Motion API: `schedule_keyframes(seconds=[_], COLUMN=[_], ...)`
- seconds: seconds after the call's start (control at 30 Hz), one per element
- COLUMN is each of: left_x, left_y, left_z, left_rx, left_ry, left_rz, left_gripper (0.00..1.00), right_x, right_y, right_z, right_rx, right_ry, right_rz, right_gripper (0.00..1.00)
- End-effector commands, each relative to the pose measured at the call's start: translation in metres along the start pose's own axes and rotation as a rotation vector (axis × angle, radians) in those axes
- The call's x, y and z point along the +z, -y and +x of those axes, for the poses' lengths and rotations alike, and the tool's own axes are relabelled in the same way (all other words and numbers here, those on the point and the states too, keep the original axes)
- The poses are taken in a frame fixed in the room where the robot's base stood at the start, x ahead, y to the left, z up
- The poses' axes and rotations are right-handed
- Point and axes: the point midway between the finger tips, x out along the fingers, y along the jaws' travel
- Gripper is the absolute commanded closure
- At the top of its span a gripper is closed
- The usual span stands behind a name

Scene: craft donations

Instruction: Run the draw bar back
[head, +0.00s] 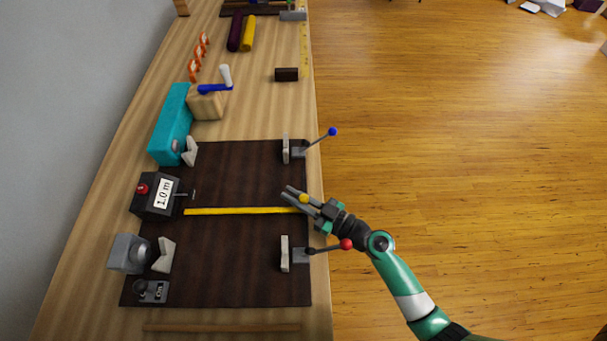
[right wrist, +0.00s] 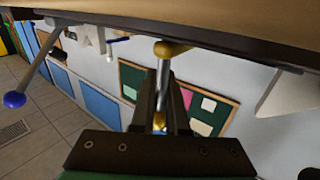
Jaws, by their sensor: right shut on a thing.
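My right gripper (head: 291,194) is over the right edge of the dark brown board (head: 240,175), its fingers pointing left. It is shut on a silver bar with yellow-gold ends, which I take to be the draw bar (right wrist: 163,58). In the right wrist view the bar stands between my right fingers (right wrist: 163,88). In the head view only its yellow end (head: 304,198) shows clearly. A yellow strip (head: 240,211) runs across the board from near the black box marked 1.0 m (head: 158,196) to beneath my right gripper. My left gripper is not in view.
A blue-knobbed lever (head: 332,132) and a red-knobbed lever (head: 346,244) stick out past the table's right edge, on either side of my right gripper. Pale jaw blocks (head: 286,148) stand on the board. A teal box (head: 170,125) and a grey unit (head: 128,253) stand left.

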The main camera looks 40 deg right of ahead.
Motion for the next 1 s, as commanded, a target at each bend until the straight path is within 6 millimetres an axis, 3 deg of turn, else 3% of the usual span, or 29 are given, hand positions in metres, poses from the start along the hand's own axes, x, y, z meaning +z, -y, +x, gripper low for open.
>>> schedule_keyframes(seconds=[0.13, 0.4, 0.43, 0.6, 1.0], left_x=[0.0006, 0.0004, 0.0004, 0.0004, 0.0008], left_y=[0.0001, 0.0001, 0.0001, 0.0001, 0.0], left_z=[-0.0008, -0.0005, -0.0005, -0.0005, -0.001], left_rx=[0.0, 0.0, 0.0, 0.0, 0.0], left_ry=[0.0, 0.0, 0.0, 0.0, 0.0], left_rz=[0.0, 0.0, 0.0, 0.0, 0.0], left_gripper=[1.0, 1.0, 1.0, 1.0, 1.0], right_x=[-0.0048, -0.006, -0.0061, -0.0055, -0.0022], right_y=[0.0127, 0.0128, 0.0128, 0.0127, 0.0129], right_z=[-0.0093, -0.0099, -0.0099, -0.0099, -0.0108], right_rx=[0.001, 0.003, 0.003, 0.003, 0.003], right_ry=[-0.009, -0.011, -0.011, -0.01, -0.004], right_rz=[-0.001, -0.002, -0.002, -0.002, -0.002], right_gripper=[1.0, 1.0, 0.86, 0.59, 0.59])
